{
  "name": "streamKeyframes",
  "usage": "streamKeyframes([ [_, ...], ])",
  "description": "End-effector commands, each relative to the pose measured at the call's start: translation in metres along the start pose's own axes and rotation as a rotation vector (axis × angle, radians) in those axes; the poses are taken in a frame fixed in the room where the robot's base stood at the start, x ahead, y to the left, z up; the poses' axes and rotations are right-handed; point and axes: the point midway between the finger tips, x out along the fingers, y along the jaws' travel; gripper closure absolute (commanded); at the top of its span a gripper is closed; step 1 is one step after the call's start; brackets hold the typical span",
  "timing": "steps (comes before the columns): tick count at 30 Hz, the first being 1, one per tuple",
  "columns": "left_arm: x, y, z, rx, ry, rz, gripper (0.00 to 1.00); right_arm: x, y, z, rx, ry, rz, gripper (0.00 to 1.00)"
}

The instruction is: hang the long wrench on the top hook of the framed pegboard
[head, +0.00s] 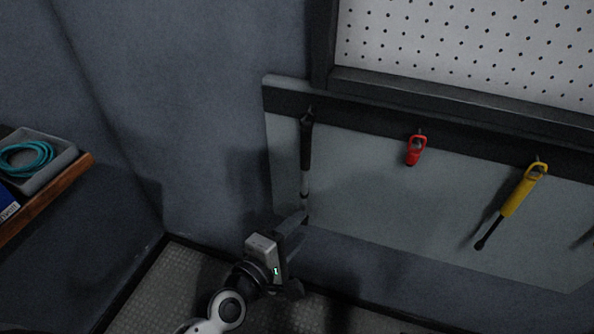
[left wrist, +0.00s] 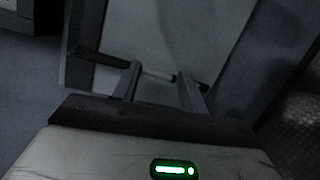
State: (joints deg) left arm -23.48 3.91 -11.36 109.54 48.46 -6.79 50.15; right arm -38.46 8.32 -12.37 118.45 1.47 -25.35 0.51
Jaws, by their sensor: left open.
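A long dark tool with a grey lower shaft (head: 306,150), which looks like the long wrench, hangs upright from a hook on the dark rail of the lower panel. My left gripper (head: 297,224) is open at the tool's lower end. The framed pegboard (head: 460,45), white with dark holes and a dark frame, is at the upper right. Its top is out of view. My right gripper is not in view.
A red tool (head: 416,150) and a yellow-handled tool (head: 520,192) hang farther right on the rail (head: 370,122). A wooden shelf (head: 50,200) at the left holds a grey bin (head: 62,163) with teal cable. The wall between shelf and panel is clear.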

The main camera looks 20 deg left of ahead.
Motion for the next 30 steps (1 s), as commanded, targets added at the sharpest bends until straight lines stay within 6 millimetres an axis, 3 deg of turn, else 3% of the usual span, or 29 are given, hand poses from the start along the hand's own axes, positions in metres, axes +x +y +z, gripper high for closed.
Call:
streamKeyframes([
  [1, 0.014, 0.023, -0.006, -0.257, 0.022, 0.068, 0.57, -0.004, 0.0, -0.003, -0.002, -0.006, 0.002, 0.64],
  [3, 0.028, 0.043, -0.017, -0.611, 0.043, 0.152, 0.57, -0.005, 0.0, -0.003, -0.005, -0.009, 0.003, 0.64],
  [6, 0.043, 0.06, -0.031, -1.011, 0.056, 0.242, 0.57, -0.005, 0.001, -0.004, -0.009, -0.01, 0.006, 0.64],
  [10, 0.053, 0.069, -0.043, -1.314, 0.061, 0.31, 0.57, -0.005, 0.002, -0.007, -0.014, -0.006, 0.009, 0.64],
  [17, 0.069, 0.073, -0.05, -1.408, 0.061, 0.33, 0.57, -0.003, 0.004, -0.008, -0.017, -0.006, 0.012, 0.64],
  [30, 0.129, 0.083, -0.064, -1.404, 0.061, 0.328, 0.57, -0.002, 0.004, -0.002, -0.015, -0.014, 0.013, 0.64],
])
